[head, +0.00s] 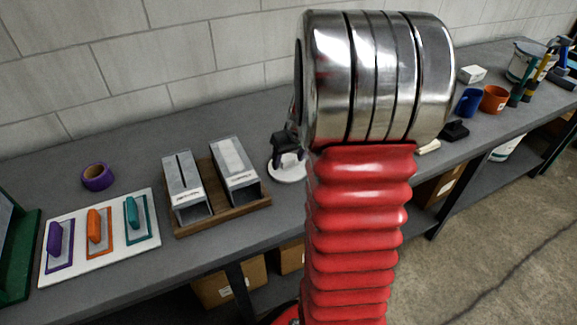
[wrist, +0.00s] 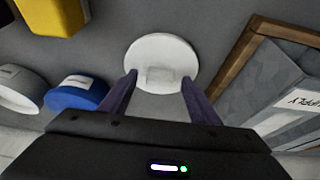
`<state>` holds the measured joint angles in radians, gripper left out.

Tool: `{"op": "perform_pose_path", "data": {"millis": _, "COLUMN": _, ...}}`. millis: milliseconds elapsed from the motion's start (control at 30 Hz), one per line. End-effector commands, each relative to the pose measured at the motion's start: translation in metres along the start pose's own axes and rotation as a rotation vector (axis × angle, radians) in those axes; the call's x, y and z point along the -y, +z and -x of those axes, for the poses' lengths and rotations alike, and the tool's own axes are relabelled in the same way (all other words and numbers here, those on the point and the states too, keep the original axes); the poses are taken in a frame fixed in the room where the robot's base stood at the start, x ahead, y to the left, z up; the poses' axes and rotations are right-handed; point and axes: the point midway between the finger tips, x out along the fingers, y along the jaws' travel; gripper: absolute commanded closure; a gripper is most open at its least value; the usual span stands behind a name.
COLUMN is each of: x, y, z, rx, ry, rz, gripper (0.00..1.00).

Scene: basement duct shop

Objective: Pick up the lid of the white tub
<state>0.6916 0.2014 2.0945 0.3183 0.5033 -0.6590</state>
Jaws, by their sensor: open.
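A round white lid (wrist: 161,50) with a low raised grip in its middle lies flat on the grey bench in the wrist view. The lid also shows in the head view (head: 288,174), partly covered by my gripper. My gripper (wrist: 158,80) is open and empty, its two fingertips over the near part of the lid, one on each side of the grip. In the head view my gripper (head: 285,153) is above the lid; whether it touches is unclear. A white round container (wrist: 18,90), perhaps the tub, is at the left in the wrist view.
A blue container (wrist: 77,92) and a yellow object (wrist: 52,14) are left of the lid in the wrist view. A wooden tray (head: 218,217) with sheet-metal duct pieces stands close beside the lid. A white board (head: 105,255) with trowels and a purple tape roll (head: 97,177) are farther left.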

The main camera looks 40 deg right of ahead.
Motion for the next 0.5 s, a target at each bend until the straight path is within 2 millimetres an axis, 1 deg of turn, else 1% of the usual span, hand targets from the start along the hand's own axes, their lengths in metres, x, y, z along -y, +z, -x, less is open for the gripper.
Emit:
{"op": "perform_pose_path", "data": {"millis": 100, "x": -0.0001, "y": 0.0000, "z": 0.0001, "rx": 0.000, "ry": 0.000, "rz": 0.000, "gripper": 0.44}}
{"op": "perform_pose_path", "data": {"millis": 500, "x": -0.0002, "y": 0.0001, "z": 0.0001, "rx": 0.000, "ry": 0.000, "rz": 0.000, "gripper": 0.72}}
